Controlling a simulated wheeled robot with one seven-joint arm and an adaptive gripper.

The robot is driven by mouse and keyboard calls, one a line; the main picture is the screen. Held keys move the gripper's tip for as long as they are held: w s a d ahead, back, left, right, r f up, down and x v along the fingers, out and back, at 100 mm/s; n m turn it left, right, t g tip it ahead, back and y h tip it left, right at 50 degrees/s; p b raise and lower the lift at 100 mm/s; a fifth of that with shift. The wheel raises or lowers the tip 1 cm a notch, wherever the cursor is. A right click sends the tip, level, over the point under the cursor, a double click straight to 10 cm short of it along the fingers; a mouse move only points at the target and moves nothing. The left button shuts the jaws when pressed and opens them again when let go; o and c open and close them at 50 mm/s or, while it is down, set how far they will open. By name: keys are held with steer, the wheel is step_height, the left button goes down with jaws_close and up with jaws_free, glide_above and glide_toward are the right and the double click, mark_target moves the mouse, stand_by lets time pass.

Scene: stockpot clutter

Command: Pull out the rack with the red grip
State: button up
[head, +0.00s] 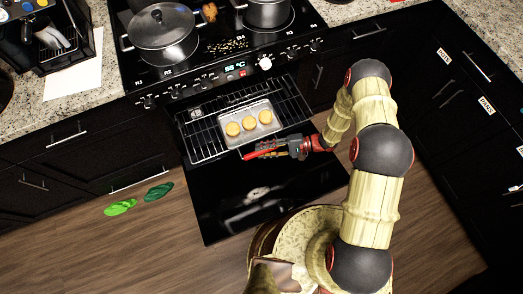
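The oven rack (205,137) is a dark wire rack in the open oven, partly out over the lowered door. It carries a metal tray (262,108) with three round golden pieces. A red grip (262,154) shows as a red bar at the rack's front edge, below the tray. My gripper (288,149) comes in from the right, at the right end of the red bar. Its fingers are small and overlap the bar in this view. I cannot tell whether they are closed on it or only beside it.
The black oven door (255,200) lies open below the rack. Pots (163,35) stand on the stove (215,62) above. Green slippers or mitts (120,207) lie on the wooden floor at the left. Cabinets flank the oven.

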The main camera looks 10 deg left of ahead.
steer(key=v, duration=1.1)
steer(key=shift+d, duration=0.1)
